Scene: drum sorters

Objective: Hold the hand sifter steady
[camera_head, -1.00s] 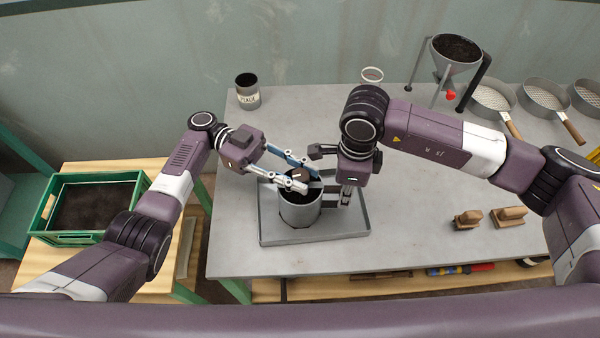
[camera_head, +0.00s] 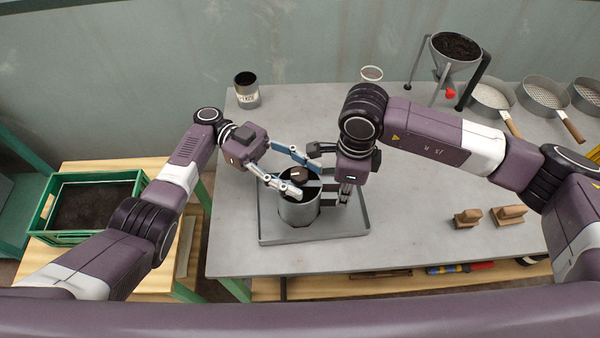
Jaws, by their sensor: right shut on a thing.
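The hand sifter (camera_head: 299,213) is a grey metal cylinder with dark material and a brown knob at its top. It stands upright over a shallow grey tray (camera_head: 345,232) on the table. My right gripper (camera_head: 329,188) is shut on the right side of the sifter; its arm hides part of that side. My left gripper (camera_head: 306,177) is over the sifter's top, its two fingers spread on either side of the brown knob (camera_head: 299,174). Whether the fingers touch the knob cannot be seen.
A labelled pot (camera_head: 246,91) stands at the back left, a white ring (camera_head: 371,74) at the back. A funnel on legs (camera_head: 455,58) and several round sieves (camera_head: 492,95) are at the right. Wooden blocks (camera_head: 508,215) lie at the front right. A green crate (camera_head: 50,205) is left.

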